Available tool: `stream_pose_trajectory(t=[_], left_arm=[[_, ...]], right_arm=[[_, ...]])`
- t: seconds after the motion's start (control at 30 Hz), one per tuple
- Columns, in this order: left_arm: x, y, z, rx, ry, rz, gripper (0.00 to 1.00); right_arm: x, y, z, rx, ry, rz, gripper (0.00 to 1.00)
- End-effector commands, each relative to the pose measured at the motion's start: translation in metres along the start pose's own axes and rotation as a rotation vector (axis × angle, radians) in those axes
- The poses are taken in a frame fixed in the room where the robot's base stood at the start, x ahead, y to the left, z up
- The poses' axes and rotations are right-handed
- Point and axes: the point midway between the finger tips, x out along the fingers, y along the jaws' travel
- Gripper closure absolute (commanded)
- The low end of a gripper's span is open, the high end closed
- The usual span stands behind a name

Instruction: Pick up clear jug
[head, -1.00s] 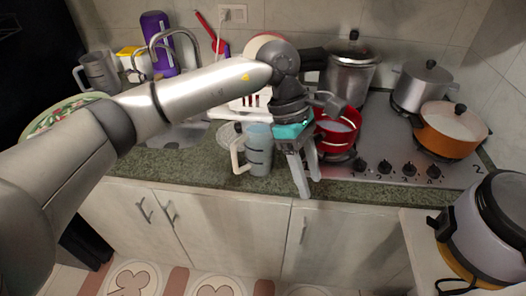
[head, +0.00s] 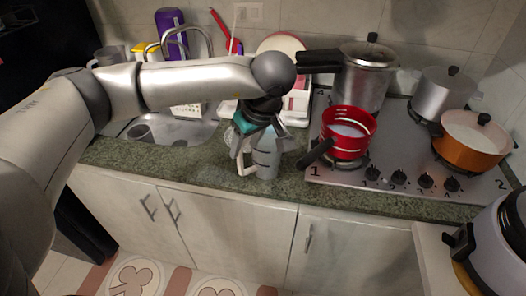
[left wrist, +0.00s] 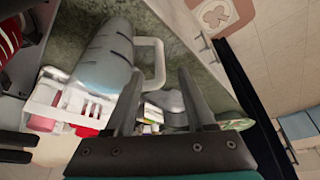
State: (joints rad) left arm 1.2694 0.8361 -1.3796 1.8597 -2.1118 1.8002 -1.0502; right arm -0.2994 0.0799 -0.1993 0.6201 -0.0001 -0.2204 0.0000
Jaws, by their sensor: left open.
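A clear grey-blue jug (head: 266,163) with a white handle (head: 245,166) stands on the green counter, right of the sink. My left gripper (head: 255,146) is open and close over the jug, partly hiding its top. In the left wrist view the jug (left wrist: 100,55) lies ahead and to the left, with its handle (left wrist: 157,62) in front of the gap between my open fingers (left wrist: 158,88). I cannot tell whether a finger touches it. My right gripper is not in view.
A red pot (head: 347,134) sits on the stove just right of the jug, its dark handle reaching toward it. A pressure cooker (head: 364,75) and an orange pot (head: 468,140) stand on the stove. A dish rack (head: 297,103) is behind, and another jug (head: 107,56) is at the back left.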

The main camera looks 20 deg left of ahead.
Motion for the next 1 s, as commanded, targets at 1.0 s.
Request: stream_pose_trajectory(t=[1.0], left_arm=[[0.06, 0.0, 0.0, -0.001, -0.001, 0.001, 0.69]], right_arm=[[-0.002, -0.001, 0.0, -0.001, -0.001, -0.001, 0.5]])
